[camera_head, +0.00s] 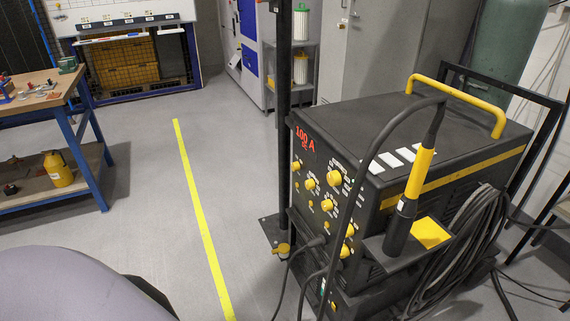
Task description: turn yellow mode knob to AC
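A dark welding machine (450,145) stands at the right, its front panel angled toward the left. The panel carries several yellow knobs, the largest one (334,178) near the panel's upper right. Smaller yellow knobs (310,184) and (326,206) sit near it. The knob labels are too small to read, so I cannot tell which one is the mode knob or where it points. A red display (304,139) reads 100 A, with a small unreadable red line below. Neither of my grippers is in view.
A yellow torch (419,172) stands in a holder at the machine's near side; its black cable arches in front of the panel. Coiled cable (465,230) hangs on the side. A dark post (284,90) rises behind the panel. The floor left of the machine (150,200) is clear.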

